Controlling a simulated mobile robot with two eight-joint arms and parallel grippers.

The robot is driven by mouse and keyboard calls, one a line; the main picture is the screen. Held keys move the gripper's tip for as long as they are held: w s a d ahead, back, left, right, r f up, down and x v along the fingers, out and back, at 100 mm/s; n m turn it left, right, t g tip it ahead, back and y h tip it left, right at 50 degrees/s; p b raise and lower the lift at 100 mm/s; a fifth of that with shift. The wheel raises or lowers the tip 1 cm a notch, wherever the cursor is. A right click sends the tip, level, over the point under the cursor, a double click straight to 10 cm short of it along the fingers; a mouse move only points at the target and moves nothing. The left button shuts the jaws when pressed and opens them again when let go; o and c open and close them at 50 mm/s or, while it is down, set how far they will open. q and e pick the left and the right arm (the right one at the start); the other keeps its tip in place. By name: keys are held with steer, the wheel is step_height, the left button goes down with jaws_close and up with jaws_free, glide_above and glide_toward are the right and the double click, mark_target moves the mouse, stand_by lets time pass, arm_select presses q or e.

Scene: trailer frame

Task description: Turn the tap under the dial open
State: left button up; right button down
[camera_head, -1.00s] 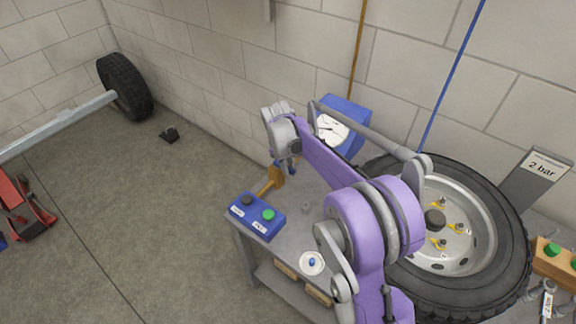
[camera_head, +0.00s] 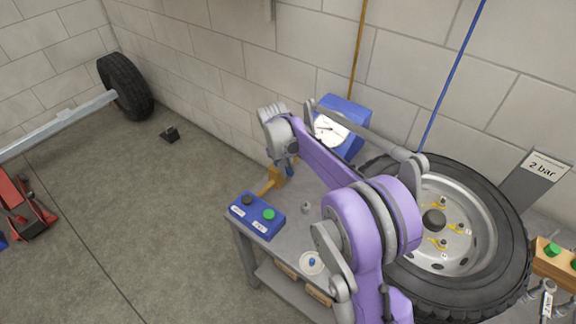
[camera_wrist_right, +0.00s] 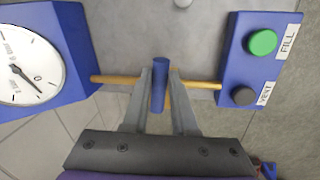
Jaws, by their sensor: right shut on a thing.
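The blue dial box (camera_head: 344,113) with its white round dial (camera_head: 328,130) stands at the back of the grey bench. A yellow pipe (camera_head: 266,187) runs from its side to a blue button box. On this pipe is the tap, whose blue handle (camera_wrist_right: 159,84) shows in the right wrist view, lying across the pipe. My right gripper (camera_head: 287,170) is at the tap; in its wrist view the fingers (camera_wrist_right: 160,78) flank the handle and are shut on it. The dial also shows there (camera_wrist_right: 25,70). My arm covers part of the dial box in the head view. My left gripper is out of view.
The blue box (camera_head: 257,215) has a green FILL button and a dark VENT button. A large wheel (camera_head: 468,235) lies right of my arm. A white disc with a blue knob (camera_head: 312,262) is at the bench's front. The wall is close behind.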

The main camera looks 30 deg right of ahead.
steer(key=shift+w+a+m+g+y+p, duration=0.25)
steer(key=shift+w+a+m+g+p, duration=0.55)
steer(key=shift+m, duration=1.95)
steer(key=shift+w+a+m+g+y, duration=0.15)
steer(key=shift+w+a+m, duration=0.3)
steer(key=shift+a+m, duration=1.55)
steer(key=shift+w+a+m+g+y+p, duration=0.2)
steer(key=shift+w+m+g+y+p, duration=0.3)
steer(key=shift+m, duration=3.05)
steer(key=shift+w, duration=0.15)
steer(key=c, duration=0.7)
jaws_free()
steer(key=shift+r, duration=0.15)
steer(key=p+v, duration=0.1)
steer(key=v, duration=0.9)
steer(key=shift+a+r, duration=0.25)
steer(key=shift+r, duration=0.05)
